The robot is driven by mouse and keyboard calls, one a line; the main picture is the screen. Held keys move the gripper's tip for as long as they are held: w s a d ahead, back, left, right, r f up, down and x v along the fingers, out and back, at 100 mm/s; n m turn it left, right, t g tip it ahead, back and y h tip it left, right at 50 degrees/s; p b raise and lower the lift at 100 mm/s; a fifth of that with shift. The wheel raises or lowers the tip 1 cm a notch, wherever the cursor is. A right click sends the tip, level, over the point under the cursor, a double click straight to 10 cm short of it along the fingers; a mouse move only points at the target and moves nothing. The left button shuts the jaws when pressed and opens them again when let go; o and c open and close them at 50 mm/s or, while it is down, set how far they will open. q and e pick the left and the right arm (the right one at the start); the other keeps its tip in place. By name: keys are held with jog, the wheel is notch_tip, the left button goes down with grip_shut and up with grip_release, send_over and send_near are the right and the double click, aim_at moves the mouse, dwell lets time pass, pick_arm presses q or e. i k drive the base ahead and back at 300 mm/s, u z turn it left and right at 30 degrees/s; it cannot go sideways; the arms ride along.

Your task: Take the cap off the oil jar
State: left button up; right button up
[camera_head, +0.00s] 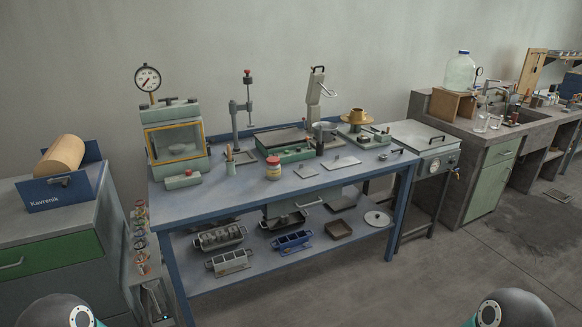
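A small jar (274,171) with a red cap (273,160) and a yellowish label stands upright near the front edge of the blue bench. It appears to be the oil jar, though its label is too small to read. The cap sits on top of the jar. Nothing touches the jar. Neither of my grippers shows; only rounded dark parts of my arms appear at the bottom left and bottom right corners.
Moulds stand on the lower shelf. Open floor lies in front.

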aim_at(273, 172)
jog(key=z, duration=0.2)
jog(key=i, duration=1.45)
jog(key=u, duration=0.4)
